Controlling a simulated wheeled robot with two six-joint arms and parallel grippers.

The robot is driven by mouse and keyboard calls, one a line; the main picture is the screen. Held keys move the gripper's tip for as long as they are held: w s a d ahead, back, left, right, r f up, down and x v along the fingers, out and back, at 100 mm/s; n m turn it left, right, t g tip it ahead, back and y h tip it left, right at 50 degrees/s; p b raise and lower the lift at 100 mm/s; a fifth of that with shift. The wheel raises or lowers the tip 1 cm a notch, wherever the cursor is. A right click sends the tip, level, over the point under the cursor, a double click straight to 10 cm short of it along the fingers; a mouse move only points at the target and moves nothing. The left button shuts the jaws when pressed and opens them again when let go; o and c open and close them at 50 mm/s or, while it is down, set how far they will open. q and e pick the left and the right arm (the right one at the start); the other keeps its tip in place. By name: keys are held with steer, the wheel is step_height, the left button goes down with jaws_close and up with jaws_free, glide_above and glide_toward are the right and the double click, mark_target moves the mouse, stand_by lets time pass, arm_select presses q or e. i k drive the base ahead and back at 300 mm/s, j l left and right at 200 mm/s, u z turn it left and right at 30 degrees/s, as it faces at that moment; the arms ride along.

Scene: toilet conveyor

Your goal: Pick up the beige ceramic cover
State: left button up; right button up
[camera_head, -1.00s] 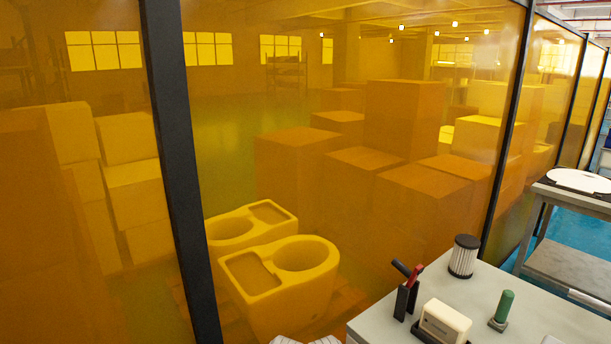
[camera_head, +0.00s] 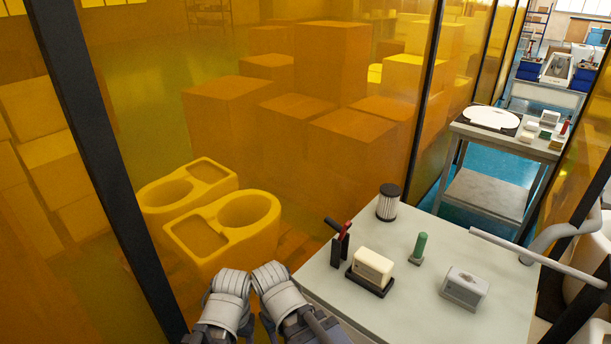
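A cream-beige block-shaped piece (camera_head: 373,265) sits on a black base on the near grey table; it may be the beige ceramic cover, but I cannot tell for sure. A white rounded flat lid (camera_head: 490,117) lies on a second table further back at the right. Two grey links of my arms show at the bottom centre, beside the near table's left edge. Neither gripper's fingers can be seen, and nothing is visibly held.
The near table (camera_head: 430,305) also bears a pleated filter (camera_head: 388,202), a red-and-black-handled holder (camera_head: 340,243), a green-topped piece (camera_head: 419,247) and a grey box (camera_head: 464,287). A pale rail (camera_head: 530,254) crosses at right. Orange panels with dark posts stand left; toilet bodies (camera_head: 226,228) show behind them.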

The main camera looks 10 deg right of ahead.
mark_target(372, 269)
steer(key=k, duration=0.95)
steer(key=k+z, duration=0.15)
steer(key=z, duration=0.55)
steer(key=i+z, duration=0.1)
steer(key=z, duration=0.8)
steer(key=i, duration=0.4)
